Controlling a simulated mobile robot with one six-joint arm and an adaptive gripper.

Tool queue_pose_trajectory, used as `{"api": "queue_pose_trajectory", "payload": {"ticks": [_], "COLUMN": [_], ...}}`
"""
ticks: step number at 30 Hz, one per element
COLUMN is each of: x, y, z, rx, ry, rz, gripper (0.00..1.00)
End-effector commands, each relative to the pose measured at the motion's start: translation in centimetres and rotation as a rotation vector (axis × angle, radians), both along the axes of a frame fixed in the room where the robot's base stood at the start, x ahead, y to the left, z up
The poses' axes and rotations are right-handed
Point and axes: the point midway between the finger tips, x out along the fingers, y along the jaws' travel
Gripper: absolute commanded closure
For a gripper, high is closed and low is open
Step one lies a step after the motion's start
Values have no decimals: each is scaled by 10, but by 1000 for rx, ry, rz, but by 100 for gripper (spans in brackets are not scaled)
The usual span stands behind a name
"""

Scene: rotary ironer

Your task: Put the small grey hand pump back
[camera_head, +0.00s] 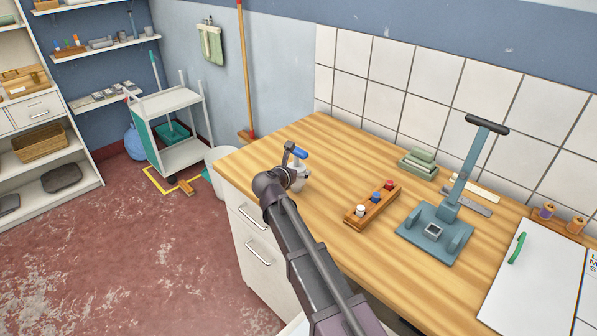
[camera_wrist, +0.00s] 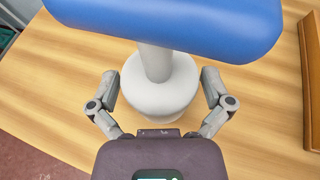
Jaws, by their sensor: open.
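The small hand pump (camera_head: 300,153) stands upright near the left end of the wooden worktop, with a blue bar handle and a pale grey body. In the wrist view its blue handle (camera_wrist: 165,25) fills the top, with the grey shaft and round body (camera_wrist: 160,98) below. My gripper (camera_wrist: 160,80) is open, one finger on each side of the body with gaps showing. In the head view my arm reaches the pump from the front and partly hides it. I cannot tell a marked place for the pump.
A white trolley (camera_head: 180,100) and shelves are at the left. The worktop between pump and tiled wall is clear.

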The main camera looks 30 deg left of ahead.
Motion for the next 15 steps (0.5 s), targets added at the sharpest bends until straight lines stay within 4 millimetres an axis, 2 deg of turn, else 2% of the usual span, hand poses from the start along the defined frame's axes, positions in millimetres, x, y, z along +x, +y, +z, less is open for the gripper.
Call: {"api": "queue_pose_trajectory", "payload": {"ticks": [4, 11, 15], "x": [0, -25, -45], "y": [0, -2, -3], "z": [4, 15, 24], "rx": [0, 1, 0], "ry": [0, 0, 0], "rz": [0, 2, 2], "gripper": [0, 0, 0]}}
